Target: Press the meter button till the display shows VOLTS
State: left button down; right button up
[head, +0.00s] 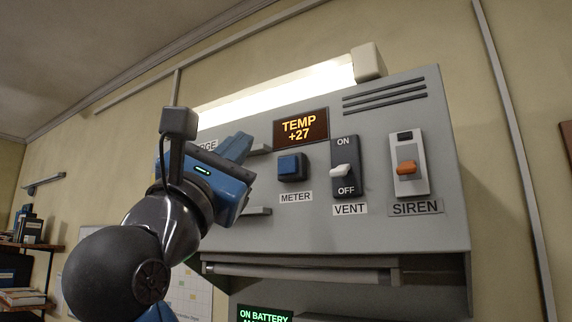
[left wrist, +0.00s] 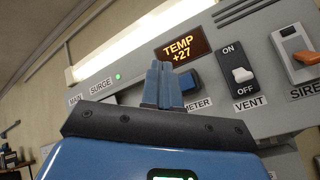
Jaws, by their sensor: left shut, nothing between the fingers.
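The display (head: 301,128) on the grey console reads TEMP +27 in orange; it also shows in the left wrist view (left wrist: 181,50). The blue meter button (head: 292,167) sits below it, above the METER label (head: 296,197). In the left wrist view part of the button (left wrist: 189,82) shows behind my fingertips. My left gripper (head: 247,148) is shut and empty, to the left of the button in the head view. Its closed fingers (left wrist: 163,82) point toward the console. I cannot tell exactly how far they are from the button. My right gripper is not in view.
To the right of the button are the VENT switch (head: 344,170) and the orange SIREN switch (head: 406,167). A green light (left wrist: 118,77) is lit near the SURGE label (left wrist: 101,87). A bar (head: 300,272) runs below the panel, above a green ON BATTERY sign (head: 264,313).

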aim_at(278, 166)
pick_arm(q)
jog(key=w+d+p, duration=0.2)
jog(key=w+d, duration=0.3)
jog(key=w, duration=0.1)
jog(key=shift+w+p, duration=0.3)
jog(key=shift+p, duration=0.1)
dwell(0.3)
jog(key=shift+w+d+p, duration=0.4)
jog(key=shift+w+d, duration=0.05)
jog(key=shift+w, duration=0.2)
dwell(2.7)
jog(key=shift+s, duration=0.1)
dwell(0.3)
jog(key=shift+s+a+f+b, duration=0.1)
jog(key=shift+s+a+b, duration=0.25)
jog(key=shift+s+a, duration=0.1)
jog(key=shift+s, duration=0.05)
jog(key=shift+s, duration=0.1)
